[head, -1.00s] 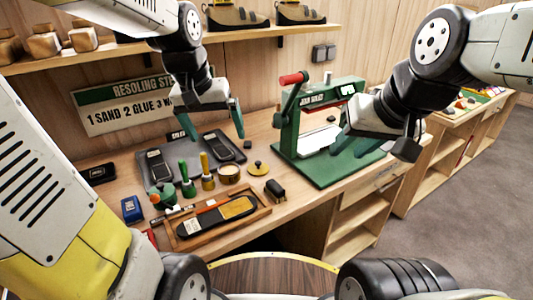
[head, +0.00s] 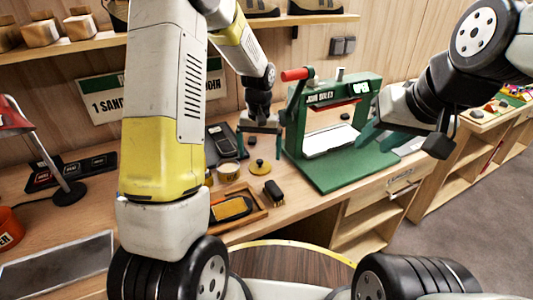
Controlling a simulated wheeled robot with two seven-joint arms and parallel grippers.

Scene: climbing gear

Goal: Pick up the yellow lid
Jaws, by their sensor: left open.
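The yellow lid (head: 260,167) is a small round disc with a knob on top. It lies on the workbench, right of an open round tin (head: 228,171) and behind a dark brush (head: 273,191). My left gripper (head: 259,145) points down above the lid, its two teal fingers spread to either side, empty and apart from the lid. My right gripper (head: 384,137) is in front of the green press (head: 333,165). Its teal fingers blend with the press, so their opening is unclear.
The green press stands close to the right of my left gripper. A wooden tray (head: 262,214) with a shoe sole lies in front. A grey tray (head: 228,142) is behind the tin. A red lamp (head: 68,190) stands at the left. My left arm hides the bench middle.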

